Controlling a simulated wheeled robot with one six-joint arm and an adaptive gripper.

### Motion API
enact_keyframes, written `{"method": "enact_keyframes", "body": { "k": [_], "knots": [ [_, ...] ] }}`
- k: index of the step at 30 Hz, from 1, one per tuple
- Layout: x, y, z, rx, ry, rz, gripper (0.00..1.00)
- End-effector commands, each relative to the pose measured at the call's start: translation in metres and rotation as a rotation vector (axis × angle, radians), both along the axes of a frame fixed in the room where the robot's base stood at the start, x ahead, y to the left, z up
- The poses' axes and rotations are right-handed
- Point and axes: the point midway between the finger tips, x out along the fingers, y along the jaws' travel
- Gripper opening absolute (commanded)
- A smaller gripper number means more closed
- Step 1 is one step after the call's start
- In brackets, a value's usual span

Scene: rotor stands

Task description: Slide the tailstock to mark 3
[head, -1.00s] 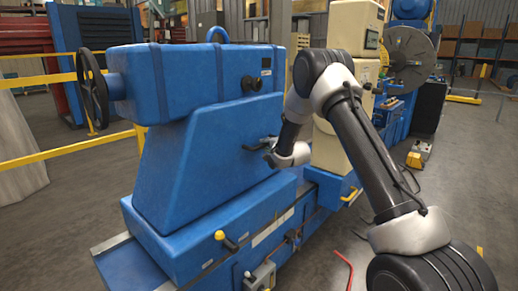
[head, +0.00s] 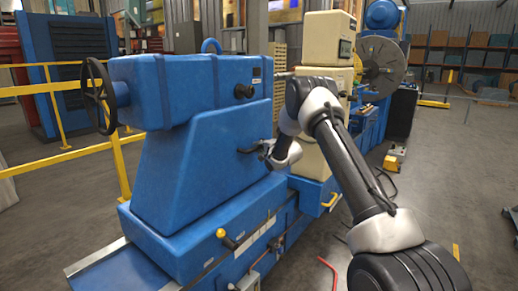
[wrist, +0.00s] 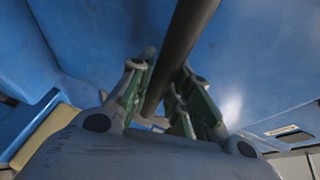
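The tailstock (head: 195,150) is the large blue casting with a black handwheel (head: 98,97) at its left end. It stands on the blue bed (head: 95,268) in the head view. A dark bar handle (head: 251,149) sticks out of its near side. My gripper (head: 270,160) is at this handle, partly hidden by its own wrist. In the wrist view the dark bar (wrist: 185,35) runs between the two green-padded fingers (wrist: 163,100), which close around it. A lever with a yellow knob (head: 221,233) is low on the tailstock base. I cannot read any numbered marks.
Yellow railings (head: 85,153) are at the left. A red hose (head: 330,272) lies on the floor near the bed. Open floor is at the right.

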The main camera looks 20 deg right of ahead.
Motion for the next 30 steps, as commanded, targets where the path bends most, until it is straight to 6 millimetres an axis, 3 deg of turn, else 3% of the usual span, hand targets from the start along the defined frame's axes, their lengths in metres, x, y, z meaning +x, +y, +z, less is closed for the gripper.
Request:
{"method": "enact_keyframes", "body": {
  "k": [3,14,30],
  "knots": [
    [0.0,-0.001,0.0,0.0,0.0,-0.001,0.39],
    [-0.005,0.0,0.001,-0.001,0.0,0.002,0.39],
    [-0.102,-0.025,0.02,-0.001,0.001,0.0,0.39]
  ]
}}
